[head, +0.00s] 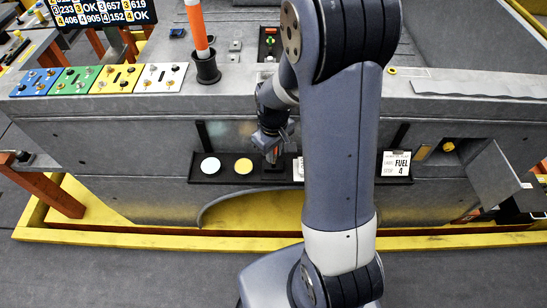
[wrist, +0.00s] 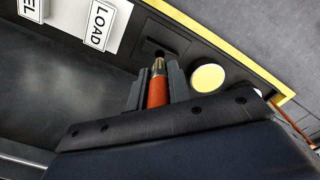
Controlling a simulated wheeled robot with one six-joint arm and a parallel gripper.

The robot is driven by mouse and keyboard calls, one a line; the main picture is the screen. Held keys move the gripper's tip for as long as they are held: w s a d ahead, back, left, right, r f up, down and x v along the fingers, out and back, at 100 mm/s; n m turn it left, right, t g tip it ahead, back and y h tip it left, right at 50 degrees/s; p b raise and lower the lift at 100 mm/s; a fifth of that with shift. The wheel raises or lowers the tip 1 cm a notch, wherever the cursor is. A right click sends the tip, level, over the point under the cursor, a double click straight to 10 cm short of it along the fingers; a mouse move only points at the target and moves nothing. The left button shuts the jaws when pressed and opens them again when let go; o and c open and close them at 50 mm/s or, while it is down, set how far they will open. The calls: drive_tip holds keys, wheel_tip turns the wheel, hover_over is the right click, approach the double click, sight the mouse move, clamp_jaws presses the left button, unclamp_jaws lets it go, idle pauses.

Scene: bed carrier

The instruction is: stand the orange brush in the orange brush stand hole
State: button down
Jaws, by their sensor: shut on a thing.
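My gripper (head: 272,143) is low over the shelf on the front of the grey bed. It is shut on the orange brush (wrist: 157,92), which lies between its two fingers in the wrist view (wrist: 158,82). The brush has a tan and metal tip that points at a small dark block with a hole, which looks like the brush stand (wrist: 158,42). The tip overlaps the hole's edge in the wrist view; I cannot tell whether it is inside. In the head view a little of the orange brush (head: 271,156) shows under the gripper, above the dark stand (head: 272,172).
A white disc (head: 210,166) and a yellow disc (head: 243,166) sit on the black shelf (head: 225,179) left of the stand. White label cards (wrist: 103,22) stand on its other side. An orange and white rod stands in a black cup (head: 207,70) on the ledge above.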

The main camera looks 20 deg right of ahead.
drive_tip(key=shift+f, duration=1.7)
drive_tip(key=shift+f, duration=0.2)
drive_tip(key=c, duration=1.3)
unclamp_jaws()
drive_tip(key=shift+r, duration=0.1)
drive_tip(key=r, duration=1)
drive_tip(key=shift+w+a+r+b, duration=0.1)
drive_tip(key=shift+a+r+b, duration=0.15)
drive_tip(key=shift+r+b, duration=0.1)
